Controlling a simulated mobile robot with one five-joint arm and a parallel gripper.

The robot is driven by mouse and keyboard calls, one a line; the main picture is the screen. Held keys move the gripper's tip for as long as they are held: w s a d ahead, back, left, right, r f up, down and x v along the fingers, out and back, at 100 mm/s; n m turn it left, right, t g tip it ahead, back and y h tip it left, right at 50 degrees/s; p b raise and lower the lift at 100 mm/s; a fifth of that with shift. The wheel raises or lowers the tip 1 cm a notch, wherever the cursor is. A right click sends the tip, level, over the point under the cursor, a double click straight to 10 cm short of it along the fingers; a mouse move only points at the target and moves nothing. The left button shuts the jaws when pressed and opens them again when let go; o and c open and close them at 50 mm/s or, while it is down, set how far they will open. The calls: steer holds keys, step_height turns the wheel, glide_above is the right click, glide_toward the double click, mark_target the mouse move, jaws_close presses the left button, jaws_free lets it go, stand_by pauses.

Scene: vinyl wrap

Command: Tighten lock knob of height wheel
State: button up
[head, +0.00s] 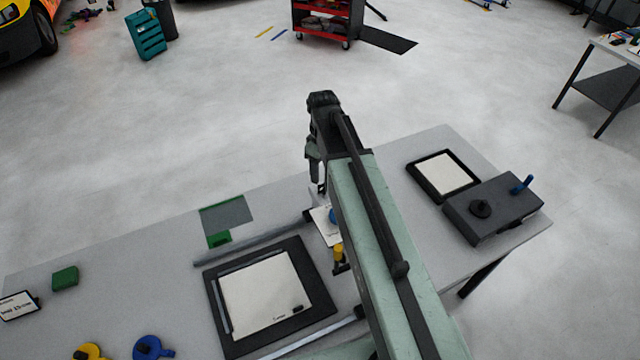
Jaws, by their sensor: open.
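My arm reaches across the work table from the lower right. My gripper (319,188) points down at its far end, beside a small white plate with a blue round part (332,215) and a yellow knob-like part (338,251). These parts are partly hidden by my arm. I cannot tell which of them is the height wheel or its lock knob. The jaws are open, and no thing shows between them. They are small in this view, so I cannot tell whether they touch anything.
A dark box with a black knob (481,208) and blue handle (523,184) sits at the table's right end, beside a framed pad (444,174). A black-edged board (222,338) lies left of my arm. Blue (150,348) and yellow (88,352) round parts lie lower left.

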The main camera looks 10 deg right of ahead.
mark_target(323, 188)
steer(key=f+b, duration=0.8)
steer(key=shift+d, duration=0.2)
steer(key=shift+r, duration=0.1)
steer(key=shift+c, duration=0.4)
